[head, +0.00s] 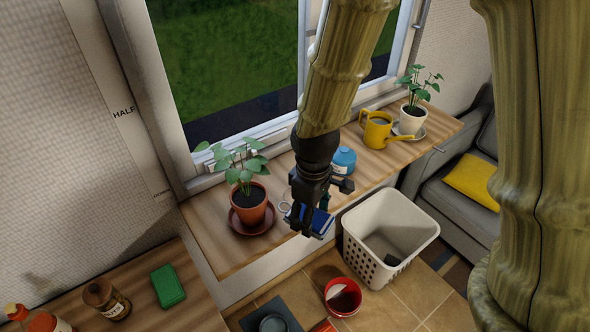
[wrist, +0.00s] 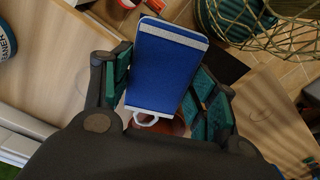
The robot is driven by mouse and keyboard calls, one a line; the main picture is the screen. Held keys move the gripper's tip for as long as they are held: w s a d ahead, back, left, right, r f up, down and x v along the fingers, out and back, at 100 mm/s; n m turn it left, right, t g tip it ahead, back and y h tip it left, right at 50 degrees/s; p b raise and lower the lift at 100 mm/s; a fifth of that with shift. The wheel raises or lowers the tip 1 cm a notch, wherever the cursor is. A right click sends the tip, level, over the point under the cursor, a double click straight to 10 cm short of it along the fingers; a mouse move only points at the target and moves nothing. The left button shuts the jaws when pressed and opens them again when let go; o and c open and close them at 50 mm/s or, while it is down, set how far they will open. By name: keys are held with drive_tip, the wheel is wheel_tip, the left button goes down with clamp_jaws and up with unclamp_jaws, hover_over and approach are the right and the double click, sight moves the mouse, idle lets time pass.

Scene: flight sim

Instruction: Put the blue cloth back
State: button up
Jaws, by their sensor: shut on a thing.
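My gripper (head: 310,212) is shut on the blue cloth (head: 320,222), above the front edge of the wooden window sill (head: 230,262). In the wrist view the cloth (wrist: 166,70) is a flat blue piece with white bands at both ends and a white loop at the near end. It lies between the two green-padded fingers of my gripper (wrist: 163,85). In the head view my arm and fingers hide part of the cloth. I cannot tell whether it touches the sill.
On the sill are a plant in a terracotta pot (head: 249,209), a blue container (head: 343,161), a yellow watering can (head: 377,132) and a plant in a white pot (head: 412,121). A white basket (head: 372,246) and red bucket (head: 343,298) stand below. A green block (head: 167,286) lies lower left.

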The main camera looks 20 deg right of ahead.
drive_tip(key=shift+w+r+p, duration=0.15)
drive_tip(key=shift+w+p, duration=0.15)
drive_tip(key=shift+w, duration=0.45)
drive_tip(key=w+d+p, duration=0.1)
drive_tip(key=w, duration=0.3)
drive_tip(key=w+f+p, duration=0.1)
drive_tip(key=w+p, duration=0.1)
drive_tip(key=w, duration=0.3)
drive_tip(key=w+d+p, duration=0.1)
drive_tip(key=w, duration=0.3)
drive_tip(key=shift+w+d+f, duration=0.2)
drive_tip(key=shift+w+d, duration=0.15)
drive_tip(key=shift+w+d+f, duration=0.1)
drive_tip(key=shift+w, duration=0.2)
drive_tip(key=shift+s+f+p, duration=0.15)
drive_tip(key=shift+f+p, duration=0.2)
drive_tip(key=shift+p, duration=0.15)
drive_tip(key=shift+f+p, duration=0.6)
drive_tip(key=shift+f, duration=0.75)
drive_tip(key=o, duration=0.9)
drive_tip(key=shift+r, duration=0.15)
drive_tip(key=shift+r+b, duration=2)
drive_tip(key=shift+r, duration=3.85)
